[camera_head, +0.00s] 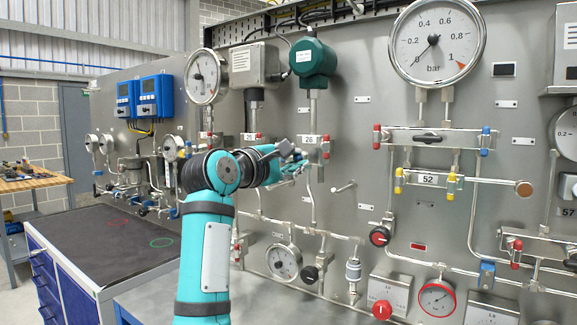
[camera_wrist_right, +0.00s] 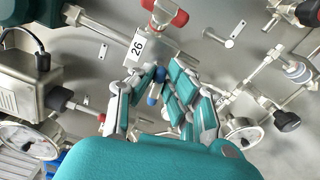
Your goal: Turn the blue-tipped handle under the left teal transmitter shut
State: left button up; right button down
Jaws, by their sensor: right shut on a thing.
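The teal transmitter (camera_head: 313,60) hangs on the panel in the head view, with its stem running down to a valve block labelled 26 (camera_head: 312,139). The block also shows in the wrist view (camera_wrist_right: 152,46), with a red T-handle (camera_wrist_right: 166,14) on its far side. The blue-tipped handle (camera_wrist_right: 153,98) sticks out below the block, between the fingers of my right gripper (camera_wrist_right: 157,82). In the head view my right gripper (camera_head: 292,165) is at the block's lower left, shut on the handle; the fingers hide part of it. My left gripper is out of view.
A grey transmitter (camera_head: 254,66) and a round gauge (camera_head: 204,77) are close on the left. A bare peg (camera_head: 344,187) sticks out at the right. Pipes and a small gauge (camera_head: 284,262) lie below. A dark mat (camera_head: 95,240) covers the left bench.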

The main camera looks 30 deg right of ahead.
jog(key=shift+f+m, duration=0.15)
jog(key=shift+m, duration=0.55)
jog(key=shift+f+m+b, duration=0.15)
jog(key=shift+m+b, duration=0.15)
jog(key=shift+b, duration=0.15)
jog(key=c, duration=1.6)
grip_release()
jog(key=shift+d, duration=0.1)
jog(key=shift+o, duration=1.2)
jog(key=shift+w+d, duration=0.1)
jog(key=shift+d, duration=0.05)
